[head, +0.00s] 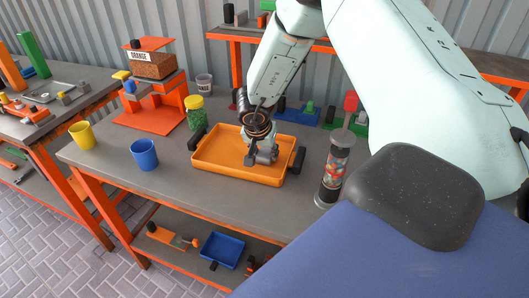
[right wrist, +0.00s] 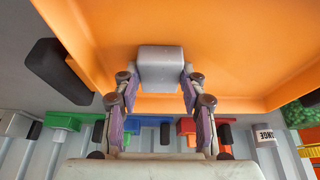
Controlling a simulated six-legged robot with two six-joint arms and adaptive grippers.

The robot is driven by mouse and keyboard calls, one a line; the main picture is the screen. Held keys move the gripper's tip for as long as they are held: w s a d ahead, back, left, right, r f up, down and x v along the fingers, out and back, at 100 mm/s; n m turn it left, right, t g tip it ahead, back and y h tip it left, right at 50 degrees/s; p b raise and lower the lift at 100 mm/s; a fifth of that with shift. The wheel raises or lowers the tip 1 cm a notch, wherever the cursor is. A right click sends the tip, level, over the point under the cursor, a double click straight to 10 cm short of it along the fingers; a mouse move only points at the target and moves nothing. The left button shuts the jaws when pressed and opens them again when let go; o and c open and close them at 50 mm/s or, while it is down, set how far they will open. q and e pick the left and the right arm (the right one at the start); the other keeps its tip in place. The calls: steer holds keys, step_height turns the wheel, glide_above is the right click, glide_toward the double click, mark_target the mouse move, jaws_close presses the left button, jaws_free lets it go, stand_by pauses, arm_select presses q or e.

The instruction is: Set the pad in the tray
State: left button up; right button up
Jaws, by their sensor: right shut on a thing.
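The orange tray (head: 225,170) with black side handles sits on the grey workbench. My right gripper (head: 262,153) reaches down over the tray, near the middle-right of its floor. In the right wrist view my right gripper (right wrist: 160,86) is shut on a grey block, the pad (right wrist: 160,62), with a finger on each side. The orange tray (right wrist: 85,25) fills the background behind it. I cannot tell whether the pad touches the tray floor. My left gripper is not in view.
A green-filled jar with a yellow lid (head: 194,115) stands left of the tray. A blue cup (head: 144,154) and a yellow cup (head: 82,135) are farther left.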

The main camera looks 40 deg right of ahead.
steer(key=shift+a, duration=0.1)
steer(key=o, duration=1)
steer(key=shift+a, duration=0.15)
steer(key=shift+o, duration=1.3)
steer(key=shift+f, duration=0.15)
steer(key=shift+d, duration=0.2)
steer(key=shift+a+r, duration=0.25)
steer(key=shift+r, duration=0.35)
steer(key=p+v, duration=0.2)
steer(key=v, duration=0.9)
steer(key=shift+p, duration=0.4)
steer(key=shift+s+r, duration=0.15)
